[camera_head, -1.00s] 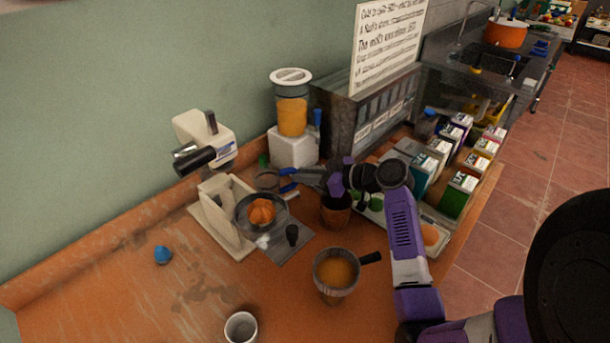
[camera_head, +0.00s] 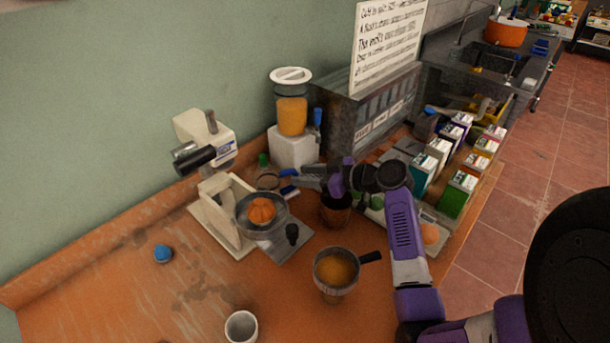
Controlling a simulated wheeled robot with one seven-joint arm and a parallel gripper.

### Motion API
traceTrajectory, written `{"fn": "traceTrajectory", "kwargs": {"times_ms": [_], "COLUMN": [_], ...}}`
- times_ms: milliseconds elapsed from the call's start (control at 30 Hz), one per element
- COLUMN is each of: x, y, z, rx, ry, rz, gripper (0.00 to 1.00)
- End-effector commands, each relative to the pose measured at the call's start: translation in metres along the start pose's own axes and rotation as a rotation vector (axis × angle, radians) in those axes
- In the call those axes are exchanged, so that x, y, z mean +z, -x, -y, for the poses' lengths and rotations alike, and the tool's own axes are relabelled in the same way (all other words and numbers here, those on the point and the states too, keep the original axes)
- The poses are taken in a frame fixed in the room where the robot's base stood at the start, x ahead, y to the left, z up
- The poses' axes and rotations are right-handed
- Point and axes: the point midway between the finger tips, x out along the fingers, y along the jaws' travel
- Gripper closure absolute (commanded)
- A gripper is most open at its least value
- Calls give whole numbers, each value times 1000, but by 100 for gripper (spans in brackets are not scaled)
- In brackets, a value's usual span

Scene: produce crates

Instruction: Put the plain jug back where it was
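My gripper (camera_head: 290,181) is over the back of the counter, pointing left. Its two blue-tipped fingers look apart, with a gap between them. A small clear round vessel (camera_head: 267,181), perhaps the plain jug, stands just left of the fingertips. I cannot tell whether they touch it. A grey vessel with a dark side handle (camera_head: 333,284) stands at the front, holding orange liquid. A brown cup-like vessel (camera_head: 336,212) stands under my wrist, partly hidden by it. No vessel is clearly marked as the plain jug.
A cream juicer stand (camera_head: 222,215) with an orange fruit in its bowl is left of the gripper. A blender (camera_head: 292,125) stands behind. Several cartons (camera_head: 458,193) line the right. A white cup (camera_head: 241,327) and blue lump (camera_head: 162,253) are in front; the left counter is mostly clear.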

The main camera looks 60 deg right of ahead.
Motion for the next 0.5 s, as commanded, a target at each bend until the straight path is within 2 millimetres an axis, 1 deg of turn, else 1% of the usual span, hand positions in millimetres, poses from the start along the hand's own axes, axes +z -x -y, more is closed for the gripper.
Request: {"fn": "traceTrajectory", "kwargs": {"times_ms": [167, 400, 500], "x": [2, 2, 2], "y": [30, 80, 96], "z": [-2, -2, -1], "rx": [6, 6, 5], "ry": [0, 0, 1], "rz": [-2, -2, -1], "gripper": [61, 61, 61]}}
